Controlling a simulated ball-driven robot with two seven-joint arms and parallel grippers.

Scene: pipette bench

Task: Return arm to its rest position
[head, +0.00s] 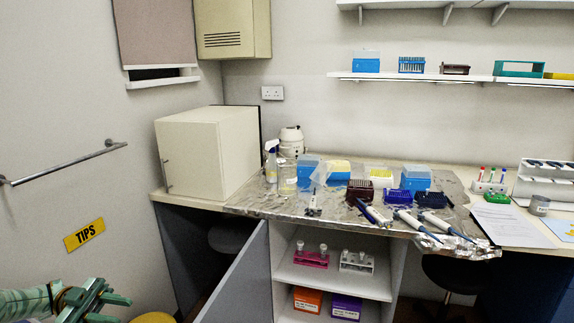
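My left gripper (108,307) is at the bottom left corner, low in front of the wall and left of the bench. Its green finger pieces stand apart, with nothing seen between them. My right gripper is not in view. The bench (240,208) is covered with foil and carries several pipettes, tip boxes and racks, all well away from my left gripper.
An open cabinet door (240,285) swings out below the bench. A wall rail (65,166) and a yellow TIPS sign (84,235) are above my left arm. A yellow round thing (153,318) shows at the bottom edge. A cream box (190,155) stands on the bench's left end.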

